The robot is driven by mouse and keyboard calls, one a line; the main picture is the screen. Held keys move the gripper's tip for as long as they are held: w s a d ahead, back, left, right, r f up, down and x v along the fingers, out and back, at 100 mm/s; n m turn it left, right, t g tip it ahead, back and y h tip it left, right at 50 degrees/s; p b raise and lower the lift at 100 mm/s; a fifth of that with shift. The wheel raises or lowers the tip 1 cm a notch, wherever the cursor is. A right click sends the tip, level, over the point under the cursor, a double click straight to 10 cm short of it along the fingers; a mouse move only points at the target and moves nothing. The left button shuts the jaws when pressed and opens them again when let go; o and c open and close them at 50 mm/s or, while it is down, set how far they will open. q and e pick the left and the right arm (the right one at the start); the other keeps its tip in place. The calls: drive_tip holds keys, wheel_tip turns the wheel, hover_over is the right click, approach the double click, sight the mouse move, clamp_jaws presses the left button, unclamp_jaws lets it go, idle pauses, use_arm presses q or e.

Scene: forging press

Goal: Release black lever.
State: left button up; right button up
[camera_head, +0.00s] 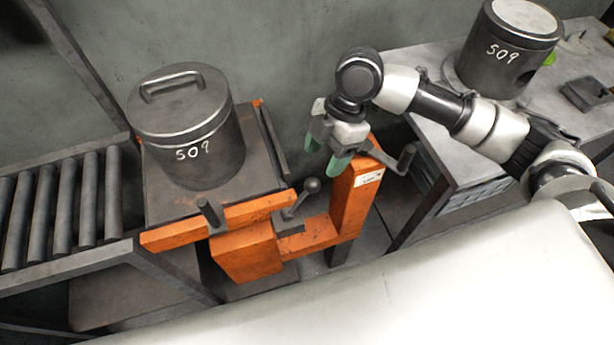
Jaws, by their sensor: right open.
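The black lever (302,199) with a round ball knob stands on a small dark block on the orange frame (248,253), tilted up to the right. My right gripper (326,153) has green-padded fingers and is open and empty. It hangs above and a little to the right of the lever knob, apart from it. My left gripper is not in view.
A dark lidded canister marked 509 (190,135) stands on the platform behind the lever. A roller conveyor (62,205) is at the left. A grey table (430,75) with another canister (500,57) is at the right. My white body fills the front.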

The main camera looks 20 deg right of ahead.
sight(310, 191)
drive_tip(key=x, duration=0.5)
drive_tip(key=shift+s+p, duration=0.35)
drive_tip(key=x, duration=0.4)
drive_tip(key=shift+w+a+f, duration=0.1)
drive_tip(key=shift+f, duration=0.15)
drive_tip(key=shift+c, duration=1.1)
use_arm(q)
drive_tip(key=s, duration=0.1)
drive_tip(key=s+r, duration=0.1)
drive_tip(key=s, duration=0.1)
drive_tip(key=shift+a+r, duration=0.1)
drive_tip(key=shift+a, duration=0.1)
use_arm(e)
clamp_jaws()
